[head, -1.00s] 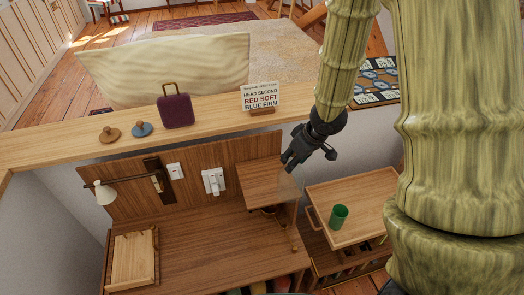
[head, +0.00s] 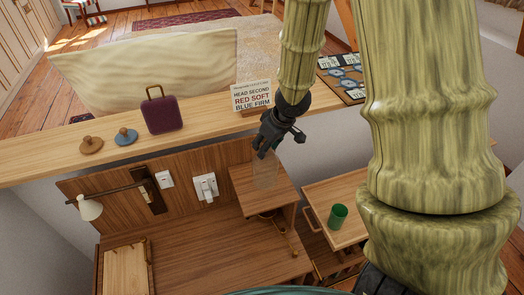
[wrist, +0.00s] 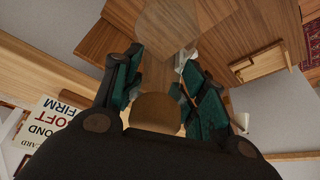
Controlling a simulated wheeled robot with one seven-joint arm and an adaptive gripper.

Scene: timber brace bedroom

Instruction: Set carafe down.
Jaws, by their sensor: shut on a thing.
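The carafe (head: 265,176) is a clear, nearly see-through vessel, upright below my gripper (head: 264,152) in the head view. My gripper is shut on its upper part. The carafe shows over the small raised wooden shelf (head: 283,200); I cannot tell whether its base touches the wood. In the wrist view, a round brown top (wrist: 155,110), perhaps a stopper, lies between the green-padded fingers of my gripper (wrist: 160,60). The clear body beyond it is faint, and its base is hard to make out.
A green cup (head: 338,216) stands on a wooden side table (head: 318,194) to the right. A long ledge (head: 50,152) behind holds a purple case (head: 162,114), a sign card (head: 251,96) and two knobbed discs. A wall lamp (head: 90,207) is at left. The lower desktop (head: 190,245) is clear.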

